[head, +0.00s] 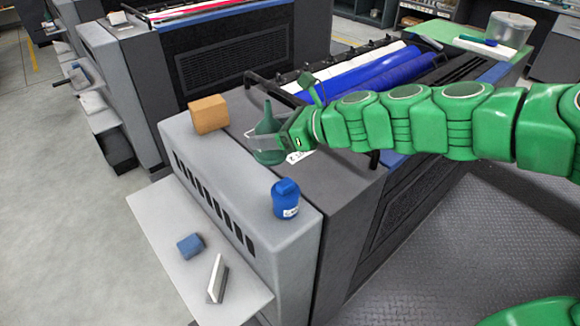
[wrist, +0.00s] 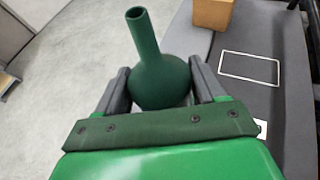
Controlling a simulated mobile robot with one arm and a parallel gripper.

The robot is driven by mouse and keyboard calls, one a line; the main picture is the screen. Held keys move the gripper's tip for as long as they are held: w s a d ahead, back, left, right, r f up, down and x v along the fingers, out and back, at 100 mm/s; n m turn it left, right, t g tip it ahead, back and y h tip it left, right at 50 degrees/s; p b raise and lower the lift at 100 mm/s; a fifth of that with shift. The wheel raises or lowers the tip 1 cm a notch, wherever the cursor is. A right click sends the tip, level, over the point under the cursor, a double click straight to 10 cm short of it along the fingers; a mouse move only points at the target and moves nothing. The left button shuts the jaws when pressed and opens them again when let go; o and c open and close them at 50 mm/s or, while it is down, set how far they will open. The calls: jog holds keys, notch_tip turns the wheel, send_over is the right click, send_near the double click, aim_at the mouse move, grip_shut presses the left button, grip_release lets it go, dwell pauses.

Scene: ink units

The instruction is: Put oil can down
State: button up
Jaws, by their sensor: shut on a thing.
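The dark green oil can (head: 267,120) has a round body and a narrow upright spout. In the wrist view the oil can (wrist: 160,80) sits between the two grey fingers of my gripper (wrist: 162,84), which are shut on its body. In the head view my gripper (head: 283,146) reaches in from the right over the grey top of the press unit (head: 240,105). Whether the can's base touches that top cannot be told. A white outlined rectangle (wrist: 250,68) is marked on the dark top, right of the can in the wrist view.
A tan box (head: 208,114) stands left of the can. A blue container (head: 286,200) stands at the front corner of the unit. A blue block (head: 189,246) and a white-and-grey tool (head: 217,279) lie on the lower shelf (head: 155,212). Blue rollers (head: 365,78) lie behind my arm.

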jog(key=s+d+r+n+g, duration=0.2)
jog(key=s+d+r, duration=0.1)
jog(key=s+d, duration=0.35)
jog(key=shift+y, duration=0.4)
jog(key=shift+w+a+f, duration=0.45)
jog(key=shift+w+f, duration=1.05)
jog(key=shift+w, duration=0.65)
jog(key=shift+w+a+f, duration=0.45)
jog(key=shift+w+f, duration=1.1)
jog(key=shift+w, duration=0.55)
jog(key=shift+w+a+f, duration=0.45)
jog(key=shift+w+f, duration=1.05)
jog(key=shift+w, duration=0.65)
jog(key=shift+f, duration=1.5)
jog(key=o, duration=1.5)
jog(key=shift+f, duration=0.1)
